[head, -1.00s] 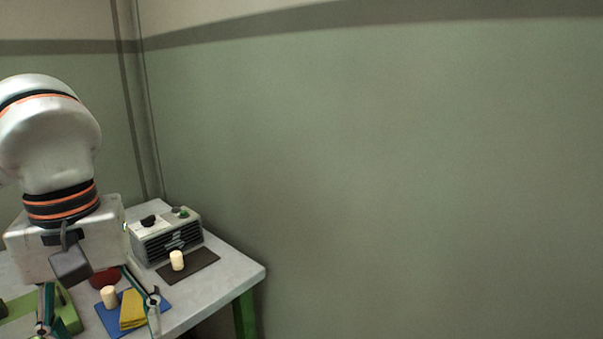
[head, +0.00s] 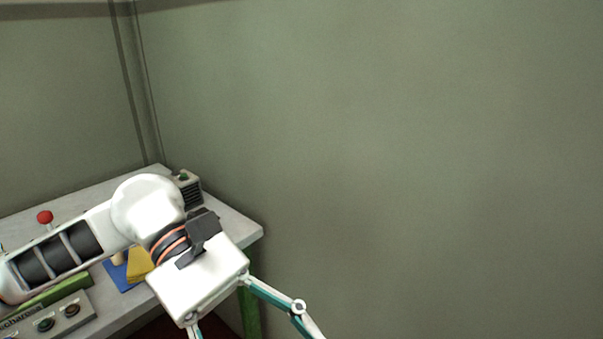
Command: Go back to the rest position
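My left gripper (head: 255,325) hangs at the lower middle of the head view, beyond the table's right edge. Its two fingers are spread wide with nothing visible between them, and their tips run out of the frame. A pale cork stopper (head: 117,259) shows partly on a blue mat (head: 110,272), beside a folded yellow cloth (head: 138,264). My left arm covers part of this area, including where the dark mat lies. My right gripper is not in view.
A grey table (head: 233,226) with a green leg (head: 249,309) stands at the left. A red-knobbed lever (head: 45,217) and a button panel (head: 47,321) are at left. Open space lies right of the table.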

